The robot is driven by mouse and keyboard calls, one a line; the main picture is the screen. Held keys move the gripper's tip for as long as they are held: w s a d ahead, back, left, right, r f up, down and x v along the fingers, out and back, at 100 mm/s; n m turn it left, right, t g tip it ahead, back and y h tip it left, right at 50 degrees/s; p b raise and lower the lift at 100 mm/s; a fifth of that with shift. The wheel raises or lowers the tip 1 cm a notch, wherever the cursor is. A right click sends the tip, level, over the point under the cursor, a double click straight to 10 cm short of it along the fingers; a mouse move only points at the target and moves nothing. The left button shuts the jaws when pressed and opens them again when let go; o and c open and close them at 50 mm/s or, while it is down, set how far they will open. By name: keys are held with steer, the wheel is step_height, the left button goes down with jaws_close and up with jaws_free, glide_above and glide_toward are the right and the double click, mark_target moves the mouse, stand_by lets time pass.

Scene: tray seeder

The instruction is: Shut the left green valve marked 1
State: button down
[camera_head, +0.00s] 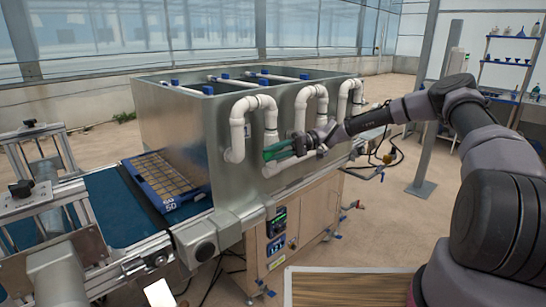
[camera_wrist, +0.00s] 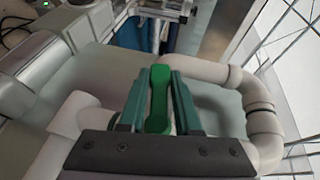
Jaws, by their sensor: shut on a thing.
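The green valve handle (camera_wrist: 159,98) shows in the wrist view between the two teal fingers of my gripper (camera_wrist: 159,82). My fingers are shut on the handle. In the head view my gripper (camera_head: 279,149) reaches in from the right to the left white pipe loop (camera_head: 239,128) on the front of the metal tank. The fingers and wrist cover most of the valve there. The mark 1 is not visible in either view.
The metal tank (camera_head: 180,118) carries more white pipe loops (camera_head: 305,101) to the right, close to my arm. A blue tray (camera_head: 158,196) lies on the conveyor (camera_head: 116,215) at left. A control panel (camera_head: 277,222) sits below the pipes.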

steer(key=shift+r+m+g+y, duration=0.3)
steer(key=shift+m+g+y, duration=0.1)
steer(key=shift+y, duration=0.5)
steer(key=shift+s+r, duration=0.1)
steer(key=c, duration=0.6)
jaws_free()
steer(key=v, duration=1)
steer(key=shift+w+d, duration=0.25)
steer(key=shift+d, duration=0.1)
